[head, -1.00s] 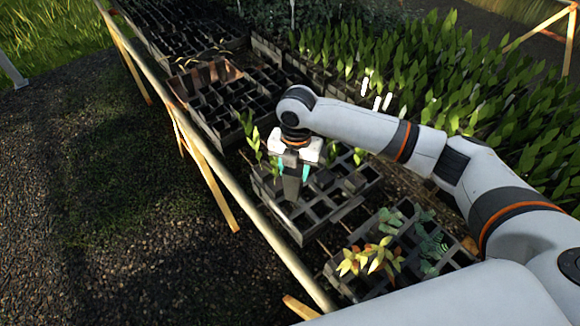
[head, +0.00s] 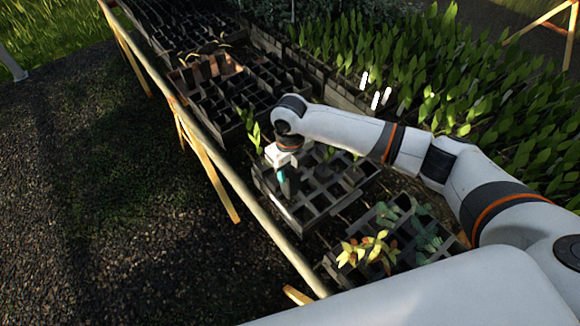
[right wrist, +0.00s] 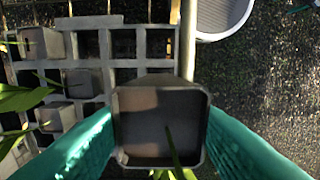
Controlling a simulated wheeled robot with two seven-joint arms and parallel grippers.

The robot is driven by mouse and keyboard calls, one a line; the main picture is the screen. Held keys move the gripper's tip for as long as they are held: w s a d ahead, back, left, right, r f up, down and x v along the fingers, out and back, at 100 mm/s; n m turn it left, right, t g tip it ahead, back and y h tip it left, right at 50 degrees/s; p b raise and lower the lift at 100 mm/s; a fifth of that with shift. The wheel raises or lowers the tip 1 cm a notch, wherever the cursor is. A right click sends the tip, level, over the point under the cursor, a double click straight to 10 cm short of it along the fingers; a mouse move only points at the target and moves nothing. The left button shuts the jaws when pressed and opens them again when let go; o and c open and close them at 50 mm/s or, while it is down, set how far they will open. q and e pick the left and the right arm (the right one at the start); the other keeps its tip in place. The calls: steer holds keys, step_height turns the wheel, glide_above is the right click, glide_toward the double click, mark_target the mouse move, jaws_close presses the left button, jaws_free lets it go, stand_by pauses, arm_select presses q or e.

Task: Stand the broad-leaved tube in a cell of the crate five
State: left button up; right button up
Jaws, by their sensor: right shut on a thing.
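My right gripper (head: 283,174) is shut on a dark grey square tube (head: 291,186). In the right wrist view the tube (right wrist: 160,128) sits between the two teal fingers, with a narrow green leaf at its lower edge. The gripper is over the front left part of the middle crate (head: 305,222). The crate's grid also shows in the right wrist view (right wrist: 97,50), with empty cells and several planted tubes at left. Whether the held tube's lower end is inside a cell is hidden. No number shows on the crate. My left gripper is out of view.
A front crate (head: 335,272) holds orange-leaved and blue-green plants. A larger dark crate (head: 215,128) stands behind. Dense green plants (head: 400,60) fill the back right. A wooden rail (head: 255,222) runs along the bench's left edge. A pale round container (right wrist: 222,18) shows beyond the rail.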

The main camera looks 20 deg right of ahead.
steer(key=shift+f+b, duration=0.95)
steer(key=shift+f, duration=0.15)
steer(key=shift+r, duration=0.2)
steer(key=shift+f, duration=0.1)
steer(key=shift+f, duration=0.2)
steer(key=shift+f, duration=0.15)
steer(key=shift+f+b, duration=2.55)
steer(key=shift+f, duration=1.95)
steer(key=shift+f, duration=0.25)
steer(key=o, duration=1.5)
steer(key=shift+c, duration=0.2)
